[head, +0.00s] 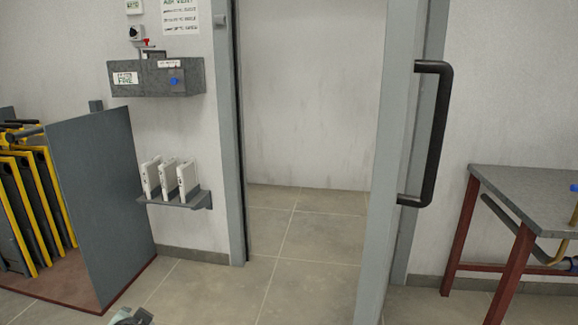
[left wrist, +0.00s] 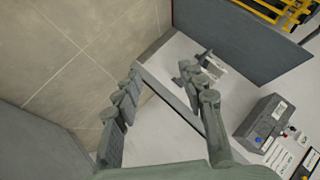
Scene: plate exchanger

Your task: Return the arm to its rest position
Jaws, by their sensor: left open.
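My left gripper (left wrist: 162,72) shows in the left wrist view with its two grey fingers spread apart. Nothing is held between them. Behind the fingers are a door frame strip, floor and white wall, with no visible contact. In the head view only a small grey-green piece of my own arm shows at the bottom edge, left of the middle. The rest of that arm is out of that picture. My right gripper is in neither view.
A doorway stands open, with a black-handled door (head: 428,135) at its right. Left are a grey wall box (head: 150,82), a small shelf (head: 182,202) with white binders, and a panel (head: 100,200) beside yellow-edged plates (head: 35,215). A table (head: 530,190) stands right. The middle floor is clear.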

